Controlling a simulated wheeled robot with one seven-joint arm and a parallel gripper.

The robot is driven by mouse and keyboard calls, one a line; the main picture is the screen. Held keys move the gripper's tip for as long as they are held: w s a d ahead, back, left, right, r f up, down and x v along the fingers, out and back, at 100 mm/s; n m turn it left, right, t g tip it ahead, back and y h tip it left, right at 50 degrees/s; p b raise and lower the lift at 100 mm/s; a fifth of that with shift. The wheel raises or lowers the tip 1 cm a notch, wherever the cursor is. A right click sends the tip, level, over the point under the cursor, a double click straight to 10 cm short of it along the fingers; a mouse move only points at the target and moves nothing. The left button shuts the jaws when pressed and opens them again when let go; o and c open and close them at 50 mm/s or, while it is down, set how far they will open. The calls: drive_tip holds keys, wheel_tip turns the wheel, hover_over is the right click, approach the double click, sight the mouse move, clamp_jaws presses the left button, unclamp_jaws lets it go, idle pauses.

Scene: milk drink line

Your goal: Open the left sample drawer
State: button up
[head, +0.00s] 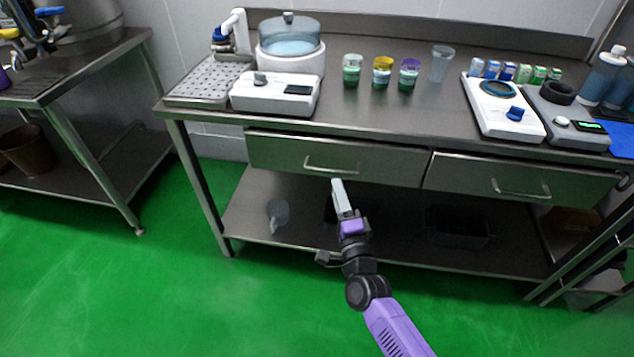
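The left sample drawer (385,162) is a wide steel front under the worktop, and it looks shut.
The steel worktop (400,117) holds a lidded bath (291,60), several cups and a white scale (490,122). The lower shelf (300,238) holds a clear jug (278,215) and a dark bin (458,227). Green floor is free at the front left.

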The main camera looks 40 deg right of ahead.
sight(331, 169)
drive_tip(key=x, duration=0.7)
drive_tip(key=shift+w+d+r+b, duration=0.1)
drive_tip(key=shift+w+b, duration=0.05)
drive_tip(key=shift+b, duration=0.25)
clamp_jaws()
idle(1.0)
